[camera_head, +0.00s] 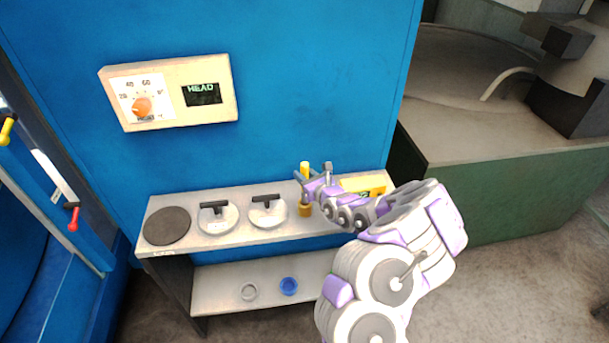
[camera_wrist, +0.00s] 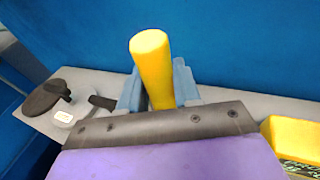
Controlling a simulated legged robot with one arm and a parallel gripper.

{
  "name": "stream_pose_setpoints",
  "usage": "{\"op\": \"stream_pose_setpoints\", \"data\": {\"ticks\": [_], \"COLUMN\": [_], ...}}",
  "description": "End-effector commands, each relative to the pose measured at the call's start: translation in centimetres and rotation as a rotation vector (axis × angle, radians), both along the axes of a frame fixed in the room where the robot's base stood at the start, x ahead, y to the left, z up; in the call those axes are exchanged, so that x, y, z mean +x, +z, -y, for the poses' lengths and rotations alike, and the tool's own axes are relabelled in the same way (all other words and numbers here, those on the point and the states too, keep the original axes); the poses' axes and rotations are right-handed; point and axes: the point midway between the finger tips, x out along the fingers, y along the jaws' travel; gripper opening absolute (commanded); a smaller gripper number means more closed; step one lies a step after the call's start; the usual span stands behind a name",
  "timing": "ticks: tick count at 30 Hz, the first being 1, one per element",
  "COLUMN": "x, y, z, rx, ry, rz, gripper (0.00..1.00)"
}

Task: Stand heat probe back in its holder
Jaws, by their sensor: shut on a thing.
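The yellow heat probe handle (camera_head: 305,168) stands up between the fingers of my gripper (camera_head: 306,179), above the right part of the upper shelf. In the wrist view the yellow handle (camera_wrist: 153,65) rises slightly tilted between the two blue-grey fingers (camera_wrist: 158,92), which are shut on it. An ochre cup-like piece (camera_head: 305,210), which looks like the holder, stands on the shelf directly below my gripper. My gripper hides the probe's lower part, so I cannot tell whether its tip is inside the holder.
Two round dies with black handles (camera_head: 218,216) (camera_head: 268,211) and a dark disc (camera_head: 167,226) lie left on the upper shelf (camera_head: 250,237). A yellow box (camera_head: 371,184) stands right of my gripper. A blue panel (camera_head: 300,80) rises behind. A blue ring (camera_head: 288,286) lies on the lower shelf.

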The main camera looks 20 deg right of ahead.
Motion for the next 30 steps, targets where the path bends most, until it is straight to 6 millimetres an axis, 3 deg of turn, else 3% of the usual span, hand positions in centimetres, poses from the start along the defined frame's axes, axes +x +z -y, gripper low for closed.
{"op": "stream_pose_setpoints", "data": {"ticks": [30], "x": [0.0], "y": [-0.9], "z": [0.0], "rx": [0.0], "ry": [0.0], "rz": [-0.001], "gripper": [0.0]}}
